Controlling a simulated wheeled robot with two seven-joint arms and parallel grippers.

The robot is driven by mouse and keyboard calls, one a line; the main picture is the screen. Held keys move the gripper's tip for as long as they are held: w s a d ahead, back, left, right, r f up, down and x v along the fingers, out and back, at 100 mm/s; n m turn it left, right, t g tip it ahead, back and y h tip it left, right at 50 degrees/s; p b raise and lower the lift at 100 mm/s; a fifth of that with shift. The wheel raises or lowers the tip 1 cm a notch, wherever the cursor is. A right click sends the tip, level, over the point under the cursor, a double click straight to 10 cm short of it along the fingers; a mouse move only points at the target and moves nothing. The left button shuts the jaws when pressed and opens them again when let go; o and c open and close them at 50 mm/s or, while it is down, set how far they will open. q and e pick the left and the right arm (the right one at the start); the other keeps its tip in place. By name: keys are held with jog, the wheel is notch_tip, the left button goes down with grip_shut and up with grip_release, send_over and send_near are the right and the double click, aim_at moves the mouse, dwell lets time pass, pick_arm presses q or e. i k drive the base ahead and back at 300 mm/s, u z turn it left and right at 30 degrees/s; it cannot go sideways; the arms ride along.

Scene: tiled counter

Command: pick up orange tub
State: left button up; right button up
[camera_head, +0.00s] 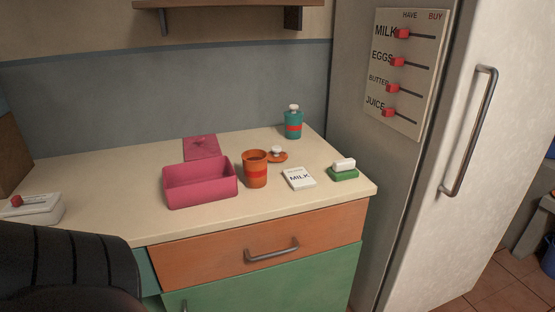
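The orange tub (255,172) stands upright and open-topped on the counter, with a red band around it. An orange lid with a white knob (278,156) lies on the counter just behind and to the right of the tub. Neither of my grippers shows in the head view. A dark ribbed shape fills the bottom left corner and covers part of the counter front; I cannot tell what it is.
A pink open box (202,193) is left of the tub, with a flat pink piece (202,147) behind it. A white milk card (299,178), a green-and-white block (343,171) and a teal jar (293,124) are to the right. A fridge (440,150) stands right of the counter.

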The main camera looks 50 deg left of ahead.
aim_at(255, 170)
jog(key=u, duration=0.55)
jog(key=i, duration=0.95)
jog(key=u, duration=0.65)
